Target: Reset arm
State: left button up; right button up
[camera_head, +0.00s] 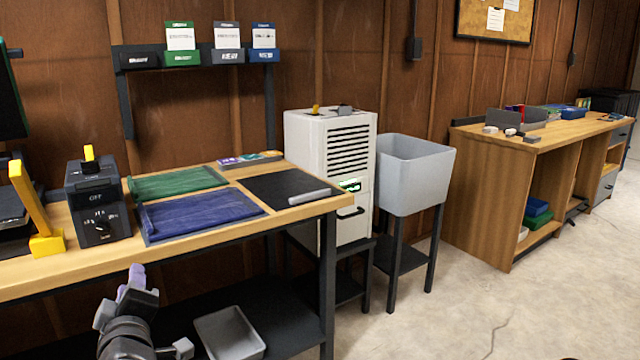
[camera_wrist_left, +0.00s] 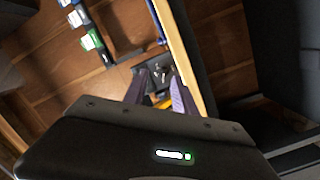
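My left gripper (camera_head: 136,275) comes up from the bottom left in the head view, in front of the table's front edge and below its top. Its purple fingers overlap in that view. In the left wrist view the two fingers (camera_wrist_left: 158,82) stand apart, with nothing seen held between them. A dark control box shows beyond the fingertips in the wrist view (camera_wrist_left: 159,70). My right gripper is not in view.
The wooden table (camera_head: 90,262) carries the dark OFF box (camera_head: 97,205), a yellow upright (camera_head: 36,210), a green tray (camera_head: 175,182), a blue tray (camera_head: 200,215) and a black mat (camera_head: 275,188). A grey bin (camera_head: 229,335) sits below. Floor on the right (camera_head: 540,290) is clear.

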pick_arm(q)
jog(key=d+f+m+g+h, duration=0.25)
jog(key=d+f, duration=0.25)
jog(key=f, duration=0.4)
jog(key=w+d+f+m+g+h, duration=0.1)
jog(key=d+f+m+h, duration=0.3)
jog(key=f, duration=0.6)
jog(key=d+f+m+g+h, duration=0.25)
jog(key=d+f, duration=0.35)
jog(key=f, duration=0.3)
jog(key=s+d+f+m+g+h, duration=0.1)
jog(key=s+d+f+m+g, duration=0.2)
jog(key=s+f, duration=0.5)
jog(key=s+d+f+g+h+p, duration=0.1)
jog(key=s+d+f+g, duration=0.3)
jog(key=s+f, duration=0.45)
jog(key=s+d+f+m+g+h, duration=0.1)
jog(key=s+d+f+m+g, duration=0.1)
jog(key=s+d+f, duration=0.5)
notch_tip(320, 180, up, 25)
jog(key=s+p, duration=0.1)
jog(key=p, duration=2.5)
jog(key=shift+s+a+f, duration=0.15)
jog(key=shift+s+a, duration=0.1)
jog(key=shift+s, duration=0.05)
